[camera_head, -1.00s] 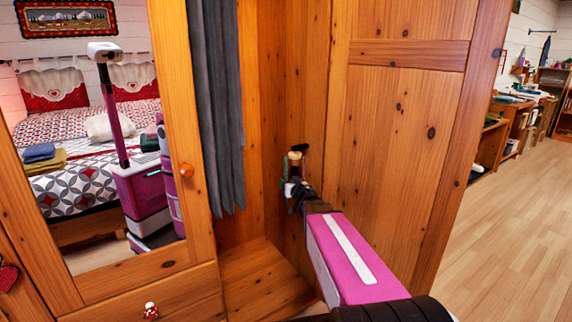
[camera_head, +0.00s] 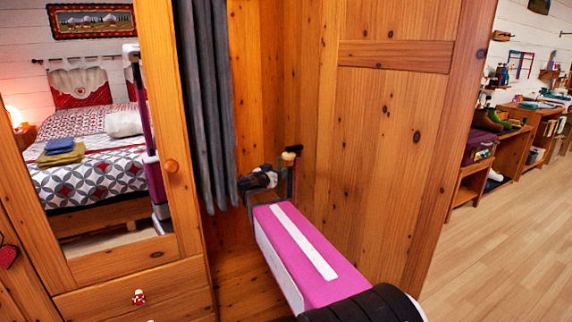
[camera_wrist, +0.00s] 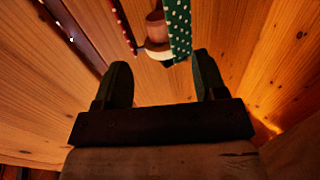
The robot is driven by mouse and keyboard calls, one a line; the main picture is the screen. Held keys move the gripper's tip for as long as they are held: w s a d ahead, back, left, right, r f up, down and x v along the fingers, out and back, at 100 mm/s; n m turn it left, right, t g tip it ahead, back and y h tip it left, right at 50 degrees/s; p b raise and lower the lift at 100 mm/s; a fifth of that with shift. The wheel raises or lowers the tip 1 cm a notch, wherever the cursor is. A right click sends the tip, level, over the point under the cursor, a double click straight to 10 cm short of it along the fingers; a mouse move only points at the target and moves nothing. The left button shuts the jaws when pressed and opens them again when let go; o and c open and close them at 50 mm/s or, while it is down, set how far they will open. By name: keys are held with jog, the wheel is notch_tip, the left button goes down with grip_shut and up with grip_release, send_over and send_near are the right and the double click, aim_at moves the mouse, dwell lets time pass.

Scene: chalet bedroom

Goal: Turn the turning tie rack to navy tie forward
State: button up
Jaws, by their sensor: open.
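The turning tie rack (camera_head: 290,157) is inside the wardrobe by its right wall, with a pale round top and narrow ties hanging below. In the wrist view its pale and brown hub (camera_wrist: 156,30) is at the top centre. A green tie with white dots (camera_wrist: 179,28) hangs just right of the hub, and a red dotted tie (camera_wrist: 123,22) is to its left. A dark reddish strip (camera_wrist: 75,35) is farther left; I cannot tell which tie is navy. My gripper (camera_wrist: 162,78) is open and empty, its fingers short of the hub; the head view shows it left of the rack.
Grey hanging cloth (camera_head: 207,100) is close to the left of my gripper. The wardrobe's right wooden panel (camera_head: 385,150) stands on the right. A mirrored door (camera_head: 170,215) is at left. Open floor (camera_head: 500,240) lies outside, right.

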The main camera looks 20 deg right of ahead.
aim_at(287, 164)
jog(key=x, duration=1)
jog(key=c, duration=0.9)
